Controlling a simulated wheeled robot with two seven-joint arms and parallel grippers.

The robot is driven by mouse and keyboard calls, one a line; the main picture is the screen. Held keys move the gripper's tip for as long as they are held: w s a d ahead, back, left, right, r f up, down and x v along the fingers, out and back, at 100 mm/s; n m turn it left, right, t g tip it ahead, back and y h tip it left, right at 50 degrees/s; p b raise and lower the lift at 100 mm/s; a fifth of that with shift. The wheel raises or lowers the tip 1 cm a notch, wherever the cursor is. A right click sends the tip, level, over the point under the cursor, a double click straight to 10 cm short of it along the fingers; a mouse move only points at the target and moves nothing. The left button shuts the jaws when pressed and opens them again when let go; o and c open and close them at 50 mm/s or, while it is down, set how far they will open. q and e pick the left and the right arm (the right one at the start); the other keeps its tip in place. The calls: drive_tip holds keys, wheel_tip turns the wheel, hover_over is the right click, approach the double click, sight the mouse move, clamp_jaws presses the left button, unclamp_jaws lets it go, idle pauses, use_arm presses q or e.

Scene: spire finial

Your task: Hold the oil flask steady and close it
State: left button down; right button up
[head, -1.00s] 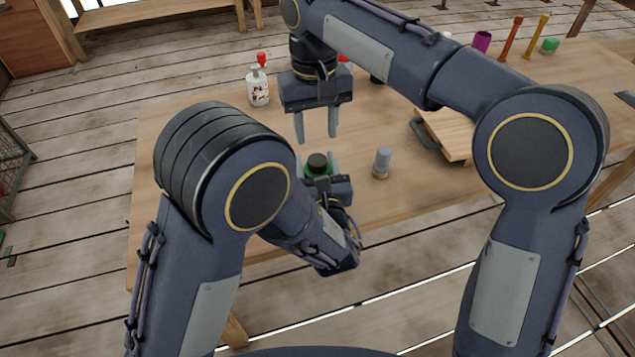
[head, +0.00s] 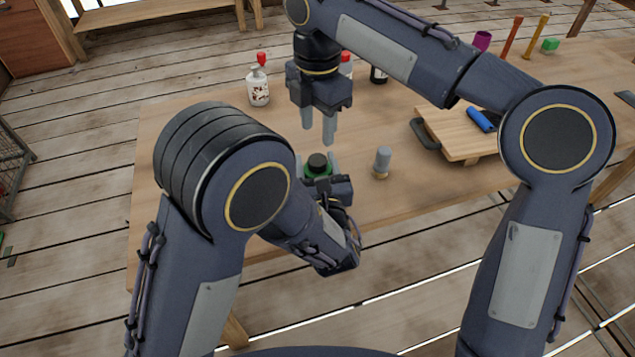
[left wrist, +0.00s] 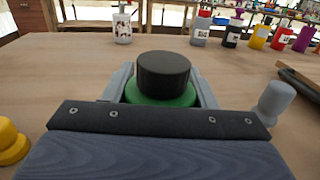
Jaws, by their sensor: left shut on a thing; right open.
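The oil flask is green (head: 316,173) with a black cap (head: 318,161) on top; whether the cap is fully seated I cannot tell. My left gripper (head: 317,164) is shut around the flask at the table's near side. In the left wrist view the black cap (left wrist: 164,72) stands upright above the green body (left wrist: 160,96), between the two grey fingers. The lower flask is hidden by the gripper. My right gripper (head: 318,134) is open and empty, pointing down just above the cap, apart from it.
A grey-topped piece with a tan base (head: 382,163) stands close right of the flask. A wooden board (head: 455,135) carries a blue cylinder (head: 481,119). A yellow piece (left wrist: 12,142) is at left in the wrist view.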

sight(317, 160)
drive_tip(key=shift+f, duration=4)
